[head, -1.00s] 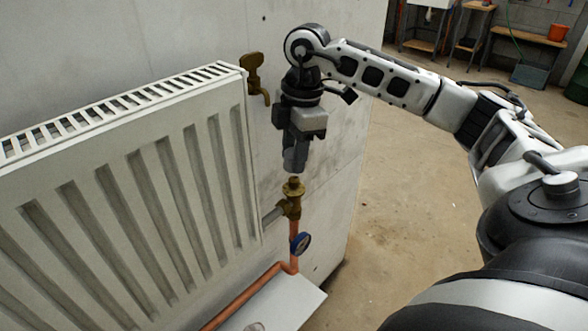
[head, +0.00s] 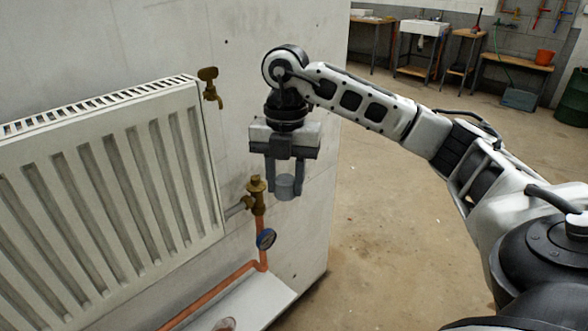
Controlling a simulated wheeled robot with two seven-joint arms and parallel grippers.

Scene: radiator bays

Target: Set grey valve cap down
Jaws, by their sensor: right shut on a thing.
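My right gripper (head: 286,182) points down and is shut on the grey valve cap (head: 286,188). The cap hangs between the two fingers, a little to the right of the brass valve (head: 257,190) and about level with its top in the picture. The cap and the valve look apart. The valve's top is bare. My left gripper is not in view.
A white radiator (head: 110,185) hangs on the wall at left, with a brass tap (head: 209,85) above its corner. A white shelf (head: 255,297) lies below. Open floor stretches right.

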